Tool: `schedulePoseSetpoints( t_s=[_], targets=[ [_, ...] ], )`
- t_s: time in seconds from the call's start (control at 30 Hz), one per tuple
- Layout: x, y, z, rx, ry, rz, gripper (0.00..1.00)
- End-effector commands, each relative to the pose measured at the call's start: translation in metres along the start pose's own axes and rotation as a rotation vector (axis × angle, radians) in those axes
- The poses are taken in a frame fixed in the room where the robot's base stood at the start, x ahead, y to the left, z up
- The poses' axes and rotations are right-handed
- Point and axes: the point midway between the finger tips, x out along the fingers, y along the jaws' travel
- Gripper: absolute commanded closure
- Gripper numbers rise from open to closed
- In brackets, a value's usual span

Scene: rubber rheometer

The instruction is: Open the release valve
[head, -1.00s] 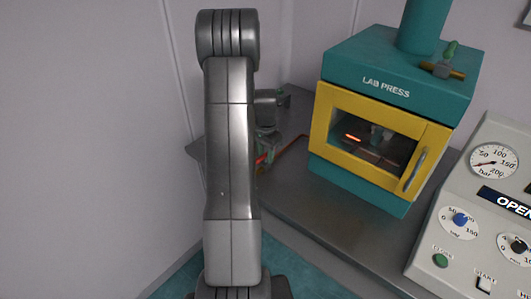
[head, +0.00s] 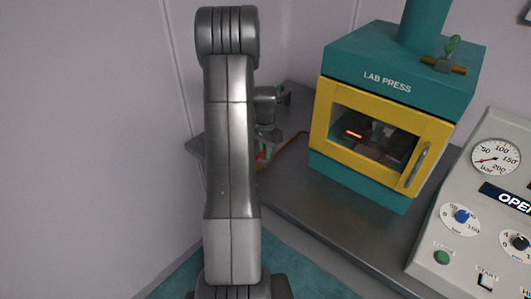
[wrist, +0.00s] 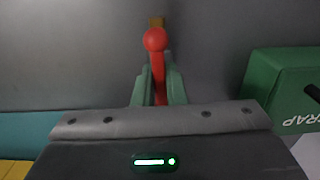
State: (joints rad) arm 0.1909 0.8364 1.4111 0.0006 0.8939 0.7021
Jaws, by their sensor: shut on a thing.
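A red lever with a round ball end (wrist: 155,40) shows at the top centre of the wrist view. A small brass-coloured part shows just beyond the ball. My gripper (wrist: 157,80) has its green fingers on both sides of the red stem and is shut on it.
The teal lab press (head: 400,65) with its yellow door shut stands right of my arm on the grey bench (head: 310,210). A control panel (head: 470,215) with gauges is at the far right. A green scrap box (wrist: 285,75) is right of my gripper. A wall is at the left.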

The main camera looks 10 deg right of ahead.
Motion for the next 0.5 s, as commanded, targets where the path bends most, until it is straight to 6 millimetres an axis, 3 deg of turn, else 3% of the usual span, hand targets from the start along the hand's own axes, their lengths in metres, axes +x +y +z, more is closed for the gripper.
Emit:
schedulePoseSetpoints(
  t_s=[0.13, 0.17, 0.27, 0.5],
  targets=[
    [-0.0006, 0.0000, 0.0000, -0.001, 0.000, 0.001, 1.00],
    [-0.0006, 0.0000, 0.0000, -0.001, 0.000, 0.001, 0.87],
    [-0.0006, 0.0000, 0.0000, -0.001, 0.000, 0.001, 0.67],
    [-0.0005, 0.0000, 0.0000, 0.000, 0.000, 0.000, 0.67]
  ],
)
